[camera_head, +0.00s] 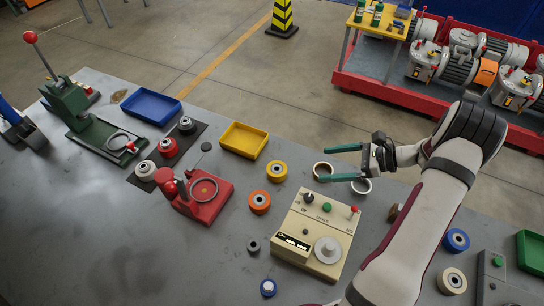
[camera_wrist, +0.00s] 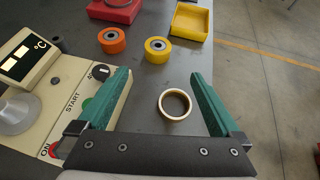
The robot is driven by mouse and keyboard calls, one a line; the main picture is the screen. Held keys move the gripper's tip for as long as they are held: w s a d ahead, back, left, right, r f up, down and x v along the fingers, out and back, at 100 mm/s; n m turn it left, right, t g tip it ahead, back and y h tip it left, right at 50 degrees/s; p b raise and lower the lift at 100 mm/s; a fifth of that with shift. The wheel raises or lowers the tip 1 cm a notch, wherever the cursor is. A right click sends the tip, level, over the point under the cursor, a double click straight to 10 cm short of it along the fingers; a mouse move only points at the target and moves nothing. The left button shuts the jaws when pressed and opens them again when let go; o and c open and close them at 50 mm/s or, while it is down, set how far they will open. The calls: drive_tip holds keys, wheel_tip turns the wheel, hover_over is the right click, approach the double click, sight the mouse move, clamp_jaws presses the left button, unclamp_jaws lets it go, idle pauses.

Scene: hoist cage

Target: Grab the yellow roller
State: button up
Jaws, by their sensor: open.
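The yellow roller (camera_head: 277,171) is a short cylinder with a dark hub, lying flat on the grey table. In the wrist view the yellow roller (camera_wrist: 157,49) is upper centre, beyond my fingertips. My gripper (camera_head: 325,163) has two green fingers spread wide apart with nothing between them. It is above the table, to the right of the roller in the head view. In the wrist view the fingers (camera_wrist: 160,78) frame bare table and a cream ring (camera_wrist: 175,103), which lies below them.
An orange roller (camera_head: 260,202) lies just left of the yellow one. A yellow tray (camera_head: 244,140) stands behind it. A cream control box (camera_head: 312,236) with knobs is in front, and a red press (camera_head: 199,194) is farther left.

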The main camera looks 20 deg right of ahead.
sight(279, 169)
drive_tip(key=x, duration=1.5)
drive_tip(key=shift+s+a+r, duration=0.1)
drive_tip(key=shift+s, duration=0.1)
clamp_jaws()
